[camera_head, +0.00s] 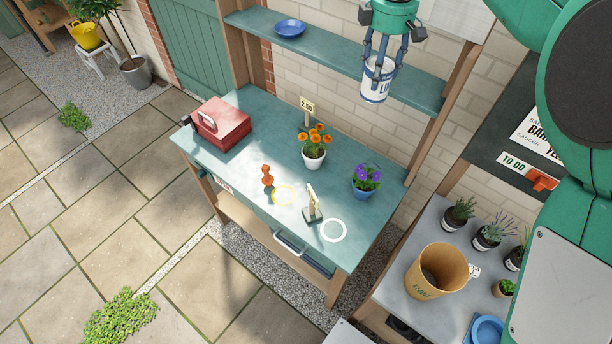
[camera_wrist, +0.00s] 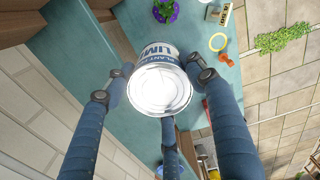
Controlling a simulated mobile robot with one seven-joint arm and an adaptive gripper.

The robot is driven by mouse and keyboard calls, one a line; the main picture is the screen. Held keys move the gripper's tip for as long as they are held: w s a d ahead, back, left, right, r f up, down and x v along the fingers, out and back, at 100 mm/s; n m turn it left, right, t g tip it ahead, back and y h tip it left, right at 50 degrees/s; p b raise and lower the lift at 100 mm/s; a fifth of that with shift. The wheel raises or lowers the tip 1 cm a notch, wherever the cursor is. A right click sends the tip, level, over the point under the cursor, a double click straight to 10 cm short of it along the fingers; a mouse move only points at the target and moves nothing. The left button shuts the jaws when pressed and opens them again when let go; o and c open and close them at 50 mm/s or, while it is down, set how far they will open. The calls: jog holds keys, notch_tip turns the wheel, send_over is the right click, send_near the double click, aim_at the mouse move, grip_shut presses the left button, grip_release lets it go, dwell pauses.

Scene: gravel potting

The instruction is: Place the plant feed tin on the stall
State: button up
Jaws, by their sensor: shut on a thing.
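My gripper (camera_head: 380,62) is shut on a white tin (camera_head: 375,84) with blue bands and lettering. The fingers close around its upper part, and the tin hangs in the air near the stall's upper shelf, well above the counter. In the wrist view the tin (camera_wrist: 160,88) sits between the fingers, with its pale round end toward the camera and partial lettering on its side. The stall (camera_head: 255,178) has a teal counter. A white ring (camera_head: 333,231) and a yellow ring (camera_head: 275,196) are marked on the counter.
On the counter are a red cash box (camera_head: 221,125), an orange-flowered pot (camera_head: 314,148), a purple-flowered pot (camera_head: 366,181), an orange stamp-like object (camera_head: 267,175) and a small cream-and-green stand (camera_head: 312,205). A blue dish (camera_head: 289,28) sits on the shelf. The white ring's inside is clear.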

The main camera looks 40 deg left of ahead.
jog(key=a+r, duration=0.1)
jog(key=a, duration=0.5)
jog(key=s+a+f+b, duration=0.1)
jog(key=s+a+f, duration=0.2)
jog(key=a+f, duration=0.3)
jog(key=s+a+f+n+b, duration=0.1)
jog(key=s+a+f, duration=0.3)
jog(key=f, duration=0.9)
jog(key=s+a+f+b, duration=0.2)
jog(key=s+a+f, duration=0.2)
jog(key=a+f, duration=0.3)
notch_tip(320, 180, down, 4)
jog(key=shift+a+r+n, duration=0.2)
jog(key=shift+a+n, duration=0.15)
jog(key=shift+n, duration=0.05)
jog(key=shift+f, duration=0.1)
notch_tip(320, 180, down, 6)
jog(key=shift+b, duration=0.45)
jog(key=shift+f, duration=0.1)
jog(key=shift+f, duration=1.85)
jog(key=shift+b, duration=0.3)
